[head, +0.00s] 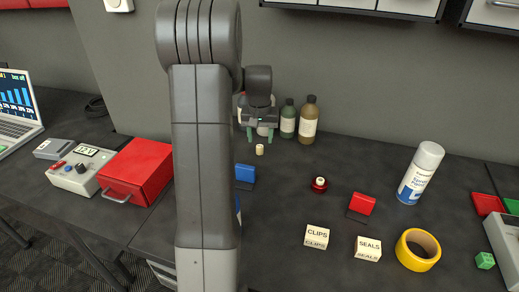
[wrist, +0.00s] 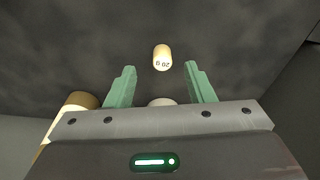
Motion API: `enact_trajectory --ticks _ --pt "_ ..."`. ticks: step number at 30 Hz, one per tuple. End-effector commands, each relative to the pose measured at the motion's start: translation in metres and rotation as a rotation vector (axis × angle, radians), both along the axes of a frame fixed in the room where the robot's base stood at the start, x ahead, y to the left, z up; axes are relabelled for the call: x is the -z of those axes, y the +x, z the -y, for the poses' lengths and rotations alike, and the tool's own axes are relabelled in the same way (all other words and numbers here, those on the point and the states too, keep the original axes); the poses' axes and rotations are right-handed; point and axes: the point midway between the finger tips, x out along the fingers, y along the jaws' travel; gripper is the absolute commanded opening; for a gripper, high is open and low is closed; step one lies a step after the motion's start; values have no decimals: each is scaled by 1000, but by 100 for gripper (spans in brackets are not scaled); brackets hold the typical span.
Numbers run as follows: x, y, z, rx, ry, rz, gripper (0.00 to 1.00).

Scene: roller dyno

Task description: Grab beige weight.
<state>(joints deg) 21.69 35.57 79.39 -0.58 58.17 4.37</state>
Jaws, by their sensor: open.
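The beige weight (head: 260,149) is a small cylinder on the dark bench top, below my gripper in the head view. In the wrist view the beige weight (wrist: 162,57) carries the marking "20 g" and lies ahead of the fingertips, roughly centred between them and not touched. My gripper (head: 260,136) has green fingers. In the wrist view my gripper (wrist: 159,70) is open and empty.
Bottles with dark caps, one green (head: 288,119) and one brown (head: 307,120), stand close behind and right of my gripper. A blue clip-like item (head: 245,173) and a red-and-white round item (head: 319,184) lie nearer. A spray can (head: 420,173) stands right.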

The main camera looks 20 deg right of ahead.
Motion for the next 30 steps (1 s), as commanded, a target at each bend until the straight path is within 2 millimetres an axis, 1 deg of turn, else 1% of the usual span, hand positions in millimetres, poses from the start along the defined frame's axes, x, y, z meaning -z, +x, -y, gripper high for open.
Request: enact_trajectory --ticks 5,12,15,23,26,30 --pt "11 3 1 0 1 -2 49" --pt "43 11 2 0 1 -3 49" --pt "51 12 3 0 1 -2 49" --pt "54 12 3 0 0 1 49" --pt "54 12 3 0 0 1 31" --pt "54 13 3 0 0 1 3"
